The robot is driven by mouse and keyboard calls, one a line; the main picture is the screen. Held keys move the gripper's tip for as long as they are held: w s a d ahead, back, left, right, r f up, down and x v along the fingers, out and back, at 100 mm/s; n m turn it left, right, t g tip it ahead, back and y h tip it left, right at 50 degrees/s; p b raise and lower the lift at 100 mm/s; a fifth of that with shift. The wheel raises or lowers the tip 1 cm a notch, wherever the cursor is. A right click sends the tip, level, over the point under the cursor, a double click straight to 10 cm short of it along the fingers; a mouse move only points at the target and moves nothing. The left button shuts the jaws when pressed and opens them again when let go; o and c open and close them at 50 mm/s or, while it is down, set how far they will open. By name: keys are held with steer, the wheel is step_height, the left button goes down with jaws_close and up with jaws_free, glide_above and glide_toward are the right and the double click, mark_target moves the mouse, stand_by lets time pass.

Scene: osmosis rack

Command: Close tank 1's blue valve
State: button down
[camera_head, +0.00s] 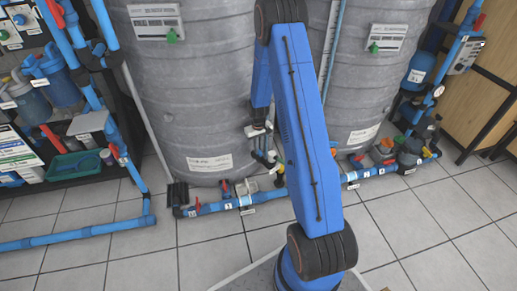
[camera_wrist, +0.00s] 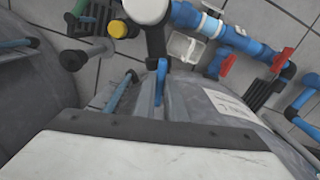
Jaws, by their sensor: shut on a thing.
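In the wrist view, the blue valve's lever (camera_wrist: 161,76) stands at the middle, just beyond the dark edge of my gripper's body. My gripper (camera_wrist: 160,92) is shut on this blue lever, with its narrow grey fingers at either side. A white pipe fitting (camera_wrist: 150,12) is just beyond the lever. In the head view, my gripper (camera_head: 259,130) is low beside the right side of the left grey tank (camera_head: 195,90), partly hidden by my blue arm. The blue lever cannot be made out there. The tank number is too small to read.
A second grey tank (camera_head: 375,75) stands to the right. Blue floor piping (camera_head: 215,207) with red valve handles runs along the tank bases; one red handle (camera_wrist: 228,64) is near in the wrist view. A rack of blue pipes (camera_head: 75,40) is at left. Tiled floor in front is clear.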

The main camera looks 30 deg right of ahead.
steer(key=m, duration=0.5)
steer(key=shift+a+m, duration=0.1)
steer(key=shift+m, duration=0.2)
stand_by(0.4)
steer(key=c, duration=1.8)
jaws_free()
steer(key=shift+r, duration=0.1)
step_height(320, 180, up, 17)
steer(key=shift+r, duration=0.1)
